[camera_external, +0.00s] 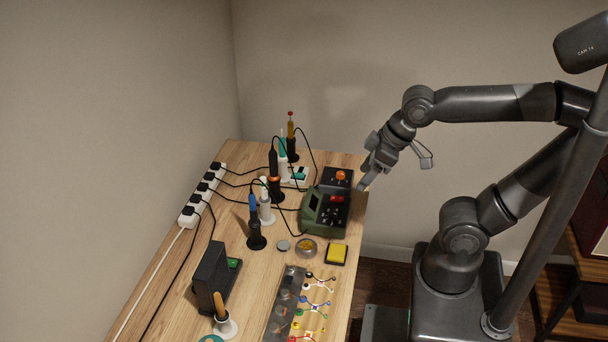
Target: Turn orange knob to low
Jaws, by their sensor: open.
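The orange knob (340,175) sits on top of a small dark unit (330,184) at the back right of the workbench. This unit stands just behind a green station (312,221) with a dark display and a red switch (336,198). My gripper (368,178) is open and points down. It appears just to the right of the knob, near the bench's right edge, and seems apart from it. The exact gap and height cannot be judged from this view. The knob's pointer and its setting marks are too small to read.
Several soldering irons in stands, one with a blue handle (253,205), stand left of the station with loose cables. A white power strip (190,214) lies along the left edge. A yellow sponge (336,253) and tin (306,246) sit in front.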

